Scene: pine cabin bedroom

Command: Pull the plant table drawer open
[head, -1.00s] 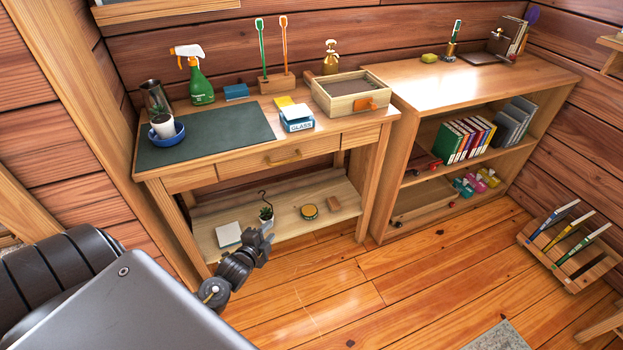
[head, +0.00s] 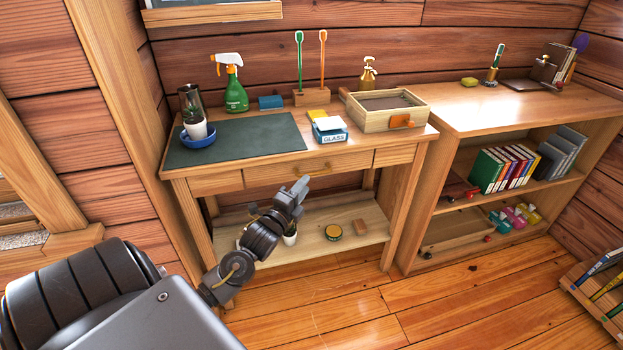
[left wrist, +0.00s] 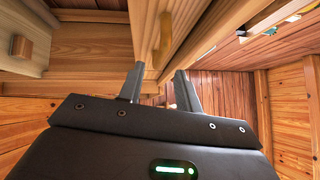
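The wooden plant table (head: 178,176) stands against the plank wall. Its wide middle drawer (head: 262,177) looks shut, its front about flush with the panels beside it. A brass-coloured handle (head: 319,170) is on the drawer front, partly behind my gripper. My left gripper (head: 301,186) is in front of the drawer, just below and left of the handle in the head view. In the left wrist view the gripper's fingers (left wrist: 160,88) are apart with nothing held, and the handle (left wrist: 165,40) shows beyond the fingertips, apart from them. My right gripper is not in view.
The tabletop holds a green mat (head: 255,138), a spray bottle (head: 234,88), a blue saucer (head: 198,141) and a wooden box (head: 370,119). A bookcase (head: 480,122) stands to the right. Floor in front is clear.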

